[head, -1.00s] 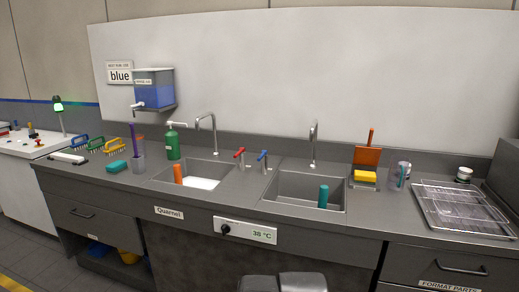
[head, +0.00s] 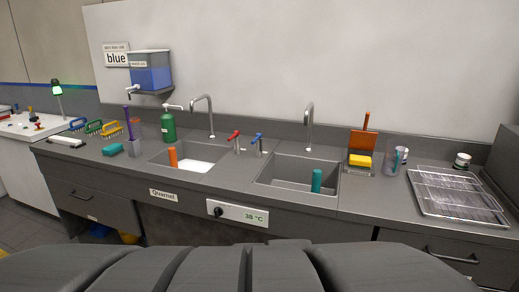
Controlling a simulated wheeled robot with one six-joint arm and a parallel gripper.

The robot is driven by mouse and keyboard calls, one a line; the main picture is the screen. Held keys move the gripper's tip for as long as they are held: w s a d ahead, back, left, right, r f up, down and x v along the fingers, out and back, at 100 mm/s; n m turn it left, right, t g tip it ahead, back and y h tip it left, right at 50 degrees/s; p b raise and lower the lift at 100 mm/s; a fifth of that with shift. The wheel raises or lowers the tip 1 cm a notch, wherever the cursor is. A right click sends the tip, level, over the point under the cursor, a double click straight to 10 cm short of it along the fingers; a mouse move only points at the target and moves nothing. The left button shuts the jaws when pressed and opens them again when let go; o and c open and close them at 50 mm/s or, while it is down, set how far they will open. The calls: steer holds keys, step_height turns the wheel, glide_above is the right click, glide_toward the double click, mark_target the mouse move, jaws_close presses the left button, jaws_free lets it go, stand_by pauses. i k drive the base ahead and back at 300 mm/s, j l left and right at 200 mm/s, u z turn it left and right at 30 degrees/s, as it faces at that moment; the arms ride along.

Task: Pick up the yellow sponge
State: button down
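The yellow sponge (head: 360,160) sits on the grey counter to the right of the right sink, at the foot of an upright orange scraper (head: 362,143). It appears to rest in a small grey holder, whose details are too small to tell. The sponge's front and top are in plain view and nothing touches it from the front. My gripper cannot be made out in the head view. Only large dark grey parts of my own body fill the bottom edge.
A clear jug (head: 391,162) stands close to the sponge's right, with a wire rack (head: 455,212) beyond it. The right sink (head: 290,186) with its tall tap (head: 308,128) lies to the left. The counter's front strip is clear.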

mark_target(356, 161)
steer(key=i+l, duration=0.4)
steer(key=i+l+u, duration=0.1)
steer(key=i+l, duration=0.3)
steer(key=l, duration=0.2)
steer(key=i+l, duration=0.35)
steer(key=l, duration=0.2)
